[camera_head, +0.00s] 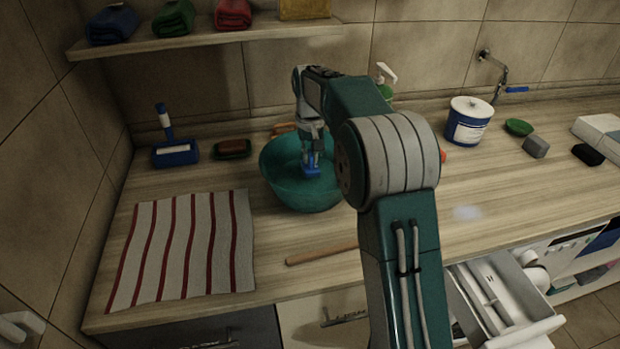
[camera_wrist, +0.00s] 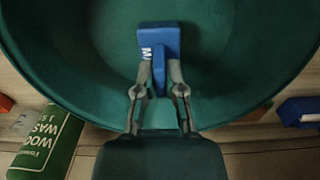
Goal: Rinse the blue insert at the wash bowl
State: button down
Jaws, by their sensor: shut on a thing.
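The wash bowl (camera_head: 283,190) is a teal-green round basin on the wooden counter; its inside wall fills most of the wrist view (camera_wrist: 70,60). My gripper (camera_head: 311,160) reaches down into the bowl. In the wrist view my gripper (camera_wrist: 159,85) is shut on the blue insert (camera_wrist: 158,42), a small blue block with a raised middle fin and white lettering. The fingers pinch the fin. The insert also shows in the head view (camera_head: 311,171), inside the bowl below the rim. I cannot tell whether it touches the bowl or any water.
A striped cloth (camera_head: 185,245) lies left of the bowl, a wooden stick (camera_head: 320,252) in front. A blue-handled tool (camera_head: 175,152) and a dark red-green block (camera_head: 233,149) stand behind left. A white-blue canister (camera_head: 468,122) stands right. A drawer (camera_head: 500,300) is open at front right.

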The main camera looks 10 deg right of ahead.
aim_at(310, 153)
jog(key=shift+r, duration=4.7)
notch_tip(310, 153, up, 4)
jog(key=shift+s, duration=0.15)
